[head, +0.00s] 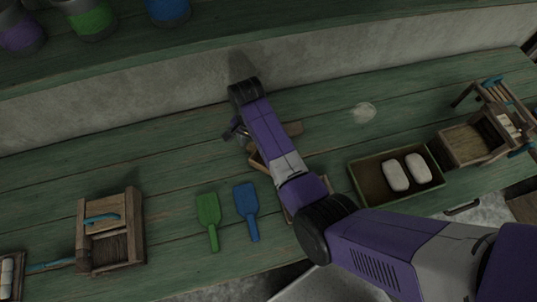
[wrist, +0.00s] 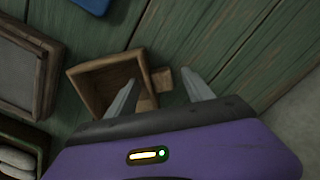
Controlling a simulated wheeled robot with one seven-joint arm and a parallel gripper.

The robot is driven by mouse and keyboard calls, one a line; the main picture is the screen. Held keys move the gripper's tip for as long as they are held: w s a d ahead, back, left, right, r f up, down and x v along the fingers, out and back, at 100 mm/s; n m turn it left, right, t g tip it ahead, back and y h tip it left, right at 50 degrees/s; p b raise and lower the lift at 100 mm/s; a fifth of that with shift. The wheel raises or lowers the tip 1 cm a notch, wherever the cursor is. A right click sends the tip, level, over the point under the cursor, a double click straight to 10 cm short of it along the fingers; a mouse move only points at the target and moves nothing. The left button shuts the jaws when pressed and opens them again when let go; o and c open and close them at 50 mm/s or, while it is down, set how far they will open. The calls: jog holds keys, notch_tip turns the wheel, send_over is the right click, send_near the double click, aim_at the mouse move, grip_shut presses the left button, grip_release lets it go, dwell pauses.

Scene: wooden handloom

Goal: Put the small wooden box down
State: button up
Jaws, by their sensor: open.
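The small wooden box (wrist: 92,78) rests on the green plank bench in the wrist view, its hollow inside showing. A short wooden block (wrist: 162,80) sticks out on its right side; I cannot tell if it is part of the box. My gripper (wrist: 164,88) is open, with one finger over the box's right edge and the other to the right of the block. I cannot tell whether the fingers touch either. In the head view my arm hides much of the box (head: 257,160), and my gripper (head: 237,129) shows just left of the arm.
A green tray (head: 358,183) with two pale bars is right of my arm. Green (head: 208,207) and blue (head: 246,198) scoops lie left, beyond them a wooden loom-like piece (head: 137,225). A wall (head: 160,76) and a shelf with jars stand behind. Bench space left of my gripper is clear.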

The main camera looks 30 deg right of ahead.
jog(key=shift+f, duration=0.4)
jog(key=shift+c, duration=0.2)
grip_shut()
jog(key=shift+r, duration=0.1)
